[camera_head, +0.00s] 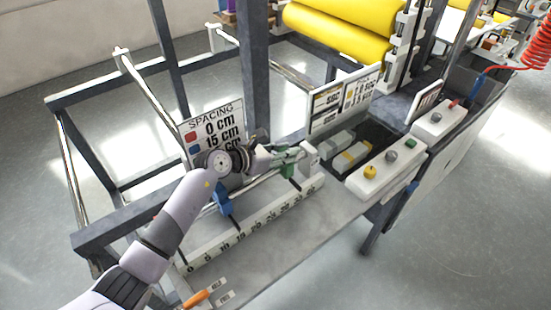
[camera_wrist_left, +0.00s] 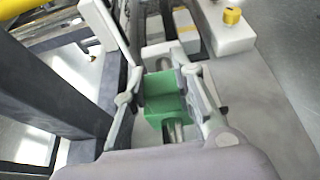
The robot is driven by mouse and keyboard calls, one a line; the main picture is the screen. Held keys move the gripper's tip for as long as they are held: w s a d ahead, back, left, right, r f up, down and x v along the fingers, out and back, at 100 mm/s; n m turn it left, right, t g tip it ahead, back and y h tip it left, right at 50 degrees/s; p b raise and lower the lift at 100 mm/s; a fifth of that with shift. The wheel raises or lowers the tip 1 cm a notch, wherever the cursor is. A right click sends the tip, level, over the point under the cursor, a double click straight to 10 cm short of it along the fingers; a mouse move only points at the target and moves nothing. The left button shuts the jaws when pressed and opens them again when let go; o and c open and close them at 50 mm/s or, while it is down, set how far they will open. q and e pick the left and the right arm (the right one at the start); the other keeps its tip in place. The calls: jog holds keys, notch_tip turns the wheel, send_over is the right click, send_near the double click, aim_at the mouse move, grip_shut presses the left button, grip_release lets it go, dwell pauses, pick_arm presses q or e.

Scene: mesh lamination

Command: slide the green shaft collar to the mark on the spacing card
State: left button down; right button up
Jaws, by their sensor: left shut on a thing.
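The green shaft collar (camera_head: 287,168) sits on the steel shaft near its right end, above the high-number end of the white ruler (camera_head: 247,232). My left gripper (camera_head: 291,154) is shut on it; the left wrist view shows the green collar (camera_wrist_left: 162,97) between the two fingers (camera_wrist_left: 163,88). A blue collar (camera_head: 222,200) is on the shaft further left. The spacing card (camera_head: 212,128) stands behind the shaft; it reads 0 cm by a red square and 15 cm by a blue square. Its lowest line is partly hidden by my left wrist. My right gripper is not seen.
A white end block (camera_head: 310,155) stands at the shaft's right end. A white button box (camera_head: 385,168) lies to the right, with grey and yellow blocks (camera_head: 352,155) beside it. Yellow rollers (camera_head: 335,42) are behind. An orange-handled tool (camera_head: 203,294) lies at the front.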

pick_arm(q)
jog(key=shift+a, duration=0.1)
jog(key=c, duration=1.6)
grip_release()
jog(key=shift+s+a, duration=0.2)
jog(key=shift+c, duration=0.2)
jog(key=o, duration=0.3)
jog(key=shift+d, duration=0.1)
jog(key=v, duration=1.2)
